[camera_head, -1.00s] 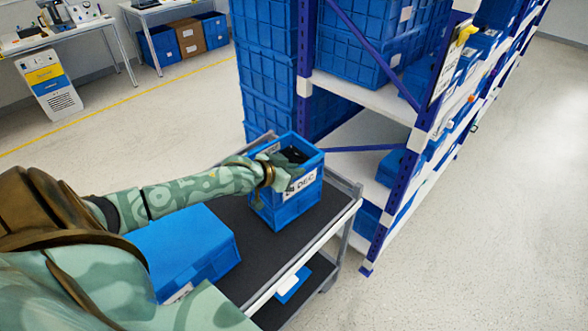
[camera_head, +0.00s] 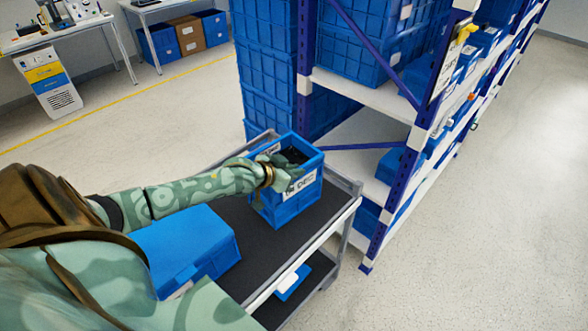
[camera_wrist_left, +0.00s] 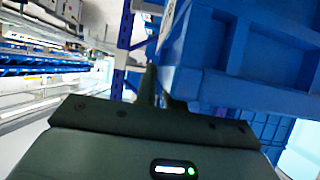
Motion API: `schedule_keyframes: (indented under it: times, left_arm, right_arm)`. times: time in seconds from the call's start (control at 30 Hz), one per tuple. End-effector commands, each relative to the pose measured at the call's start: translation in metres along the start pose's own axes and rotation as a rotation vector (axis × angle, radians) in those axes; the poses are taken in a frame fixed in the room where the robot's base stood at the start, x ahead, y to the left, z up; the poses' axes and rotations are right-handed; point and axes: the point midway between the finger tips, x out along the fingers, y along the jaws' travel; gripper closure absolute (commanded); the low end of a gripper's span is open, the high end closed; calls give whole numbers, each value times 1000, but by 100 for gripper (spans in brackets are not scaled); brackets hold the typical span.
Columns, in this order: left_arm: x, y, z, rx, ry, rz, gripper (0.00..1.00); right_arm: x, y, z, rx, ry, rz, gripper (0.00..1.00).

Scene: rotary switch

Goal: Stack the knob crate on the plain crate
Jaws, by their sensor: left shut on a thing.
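A blue open crate (camera_head: 309,163) with a white label and dark contents is at the far end of the cart. It looks like the knob crate. Its blue body below the label (camera_head: 293,208) may be a second crate under it; I cannot tell. My left gripper (camera_head: 285,178) is shut on the near side of the labelled crate. In the left wrist view my fingers (camera_wrist_left: 152,88) meet the blue crate wall (camera_wrist_left: 245,50). Another blue crate (camera_head: 185,240) sits nearer on the cart, partly hidden by my arm. My right gripper is not in view.
The cart's dark top (camera_head: 258,245) has bare room between the crates. A blue rack (camera_head: 390,200) with white shelves stands close on the right. Tall stacked blue crates (camera_head: 265,70) stand behind the cart. Open floor (camera_head: 490,230) lies at the right.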

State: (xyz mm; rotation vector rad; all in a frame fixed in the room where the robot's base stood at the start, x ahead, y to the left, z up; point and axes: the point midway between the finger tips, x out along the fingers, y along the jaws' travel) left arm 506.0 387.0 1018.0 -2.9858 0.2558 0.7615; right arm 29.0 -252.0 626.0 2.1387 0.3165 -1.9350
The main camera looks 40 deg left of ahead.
Motion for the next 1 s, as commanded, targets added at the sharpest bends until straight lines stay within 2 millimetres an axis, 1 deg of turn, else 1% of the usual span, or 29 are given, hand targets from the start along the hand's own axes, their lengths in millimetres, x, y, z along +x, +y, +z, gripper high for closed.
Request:
schedule_keyframes:
  times: [0.3, 0.33, 0.37, 0.4, 0.67, 0.77, 0.87, 0.97, 1.0]
  left_arm:
    - [1, 0, 0, 1, 3, 0, 100]
    - [1, 0, 0, 1, 3, 0, 84]
    - [1, 0, 0, 1, 3, 0, 75]
    - [1, 0, 0, 1, 3, 0, 64]
    - [0, 0, 2, -1, -2, 0, 64]
    - [-4, 0, 1, -1, -1, 0, 64]
    - [-17, 0, 1, -1, -3, 0, 64]
    - [-38, 0, 1, 0, -4, 1, 64]
    - [-48, 0, 1, 0, -4, 1, 64]
  right_arm:
    - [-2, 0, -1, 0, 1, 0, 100]
    - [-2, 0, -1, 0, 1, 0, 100]
    - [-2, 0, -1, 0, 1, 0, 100]
    - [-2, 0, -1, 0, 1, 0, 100]
    - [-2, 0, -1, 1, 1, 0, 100]
    - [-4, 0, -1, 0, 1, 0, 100]
    - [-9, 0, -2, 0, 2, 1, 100]
    - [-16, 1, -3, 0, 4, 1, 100]
    - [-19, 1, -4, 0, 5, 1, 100]
